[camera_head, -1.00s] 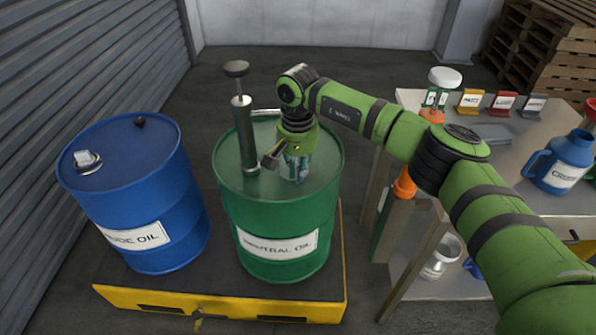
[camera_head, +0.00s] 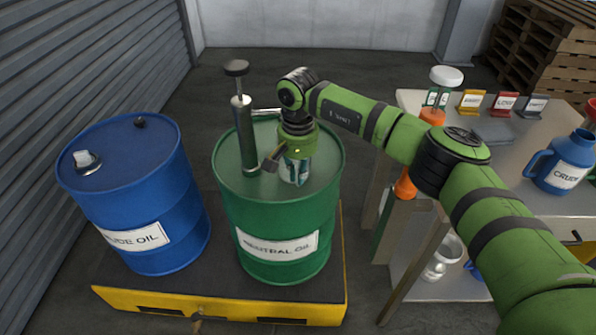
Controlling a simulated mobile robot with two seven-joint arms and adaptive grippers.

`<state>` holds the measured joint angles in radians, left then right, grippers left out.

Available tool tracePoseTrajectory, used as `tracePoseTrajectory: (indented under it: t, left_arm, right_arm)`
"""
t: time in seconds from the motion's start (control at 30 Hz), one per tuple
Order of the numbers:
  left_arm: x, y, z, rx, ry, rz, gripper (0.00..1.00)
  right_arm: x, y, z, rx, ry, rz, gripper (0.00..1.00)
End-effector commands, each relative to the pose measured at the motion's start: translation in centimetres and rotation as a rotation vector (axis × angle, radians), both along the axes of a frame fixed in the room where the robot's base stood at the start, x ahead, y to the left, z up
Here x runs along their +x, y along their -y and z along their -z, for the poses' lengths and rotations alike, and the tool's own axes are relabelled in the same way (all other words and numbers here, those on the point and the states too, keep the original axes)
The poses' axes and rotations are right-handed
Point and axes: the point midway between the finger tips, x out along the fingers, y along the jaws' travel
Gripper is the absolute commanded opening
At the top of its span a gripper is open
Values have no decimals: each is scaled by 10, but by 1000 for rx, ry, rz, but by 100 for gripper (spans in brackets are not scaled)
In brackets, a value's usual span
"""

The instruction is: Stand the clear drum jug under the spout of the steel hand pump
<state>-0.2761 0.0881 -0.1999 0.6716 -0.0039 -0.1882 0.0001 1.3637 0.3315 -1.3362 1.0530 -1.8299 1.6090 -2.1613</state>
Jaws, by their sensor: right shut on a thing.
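The steel hand pump (camera_head: 245,135) stands upright on the green drum (camera_head: 280,215), labelled NEUTRAL OIL, with a dark knob on its rod. A pale bar, perhaps its spout, runs right from near its top and passes behind my arm. My right gripper (camera_head: 293,160) points down over the drum top, just right of the pump. My left gripper is not in view.
A blue drum (camera_head: 140,205) stands left of the green one on a yellow-edged pallet (camera_head: 220,305). A table (camera_head: 410,98) at right holds a blue jug (camera_head: 562,165) and small labelled cards; a clear vessel (camera_head: 440,260) stands on its lower shelf.

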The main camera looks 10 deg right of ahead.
Motion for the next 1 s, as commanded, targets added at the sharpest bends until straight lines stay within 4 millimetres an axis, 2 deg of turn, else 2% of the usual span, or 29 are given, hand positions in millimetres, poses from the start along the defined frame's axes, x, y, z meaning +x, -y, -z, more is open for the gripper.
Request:
tracePoseTrajectory:
  t: [0.17, 0.2, 0.23, 0.53, 0.67, 0.77, 1.0]
  left_arm:
    - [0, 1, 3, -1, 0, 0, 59]
    - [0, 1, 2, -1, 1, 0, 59]
    - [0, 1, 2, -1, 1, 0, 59]
    - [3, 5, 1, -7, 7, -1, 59]
    - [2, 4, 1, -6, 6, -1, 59]
    - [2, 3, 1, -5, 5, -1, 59]
    - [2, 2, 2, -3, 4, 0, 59]
  right_arm:
    - [0, 0, 3, 0, 1, 1, 0]
    - [0, 0, 2, 1, 1, 1, 27]
    - [0, 0, 2, 1, 1, 1, 38]
    - [0, 0, 2, 0, 0, 1, 38]
    - [0, 0, -4, 0, 1, 0, 38]
    - [1, 0, -18, 2, 5, 0, 38]
    - [0, 0, -70, 1, 5, 1, 38]
